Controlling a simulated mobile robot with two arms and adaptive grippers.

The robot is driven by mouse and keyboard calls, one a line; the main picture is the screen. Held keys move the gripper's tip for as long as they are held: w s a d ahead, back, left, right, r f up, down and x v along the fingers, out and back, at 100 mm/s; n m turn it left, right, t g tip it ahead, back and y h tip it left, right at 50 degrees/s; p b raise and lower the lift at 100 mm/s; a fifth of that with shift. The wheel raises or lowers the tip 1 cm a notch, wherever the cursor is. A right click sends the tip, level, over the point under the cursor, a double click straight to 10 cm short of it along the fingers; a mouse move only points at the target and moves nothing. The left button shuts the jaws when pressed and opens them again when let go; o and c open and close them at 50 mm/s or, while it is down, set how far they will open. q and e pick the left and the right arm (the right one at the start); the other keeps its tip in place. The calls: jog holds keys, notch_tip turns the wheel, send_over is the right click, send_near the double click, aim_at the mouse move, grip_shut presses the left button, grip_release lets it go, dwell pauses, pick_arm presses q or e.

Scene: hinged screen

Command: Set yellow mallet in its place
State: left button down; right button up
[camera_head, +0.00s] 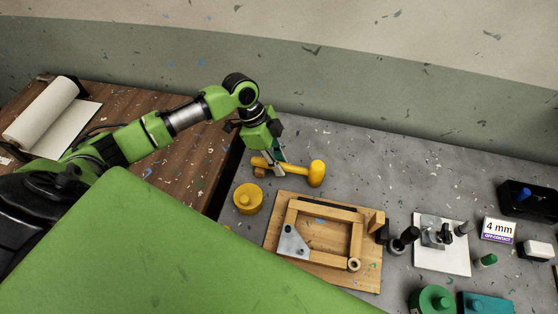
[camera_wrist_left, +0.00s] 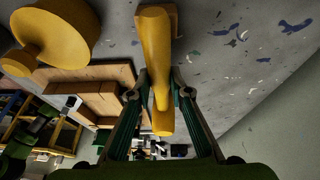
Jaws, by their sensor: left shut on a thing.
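The yellow mallet (camera_head: 317,173) lies roughly level at the back of the grey bench top, its head to the right and its handle to the left. My left gripper (camera_head: 277,165) is over the handle and shut on it. In the left wrist view the yellow handle (camera_wrist_left: 156,60) runs between the two fingers of my left gripper (camera_wrist_left: 160,95). A small brown block (camera_head: 260,172) shows under or beside the handle's left end. I cannot tell whether the mallet is clear of the bench. My right gripper is not in view.
A large green panel (camera_head: 170,250) covers the lower left foreground. A round yellow piece (camera_head: 248,198) stands near the mallet. A wooden frame on a board (camera_head: 372,275) lies in front. A white plate with fittings (camera_head: 460,263) and a "4 mm" sign (camera_head: 498,230) are right.

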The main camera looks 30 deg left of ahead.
pick_arm(q)
jog(key=shift+f, duration=0.25)
jog(key=c, duration=1.8)
grip_release()
jog(key=v, duration=1.2)
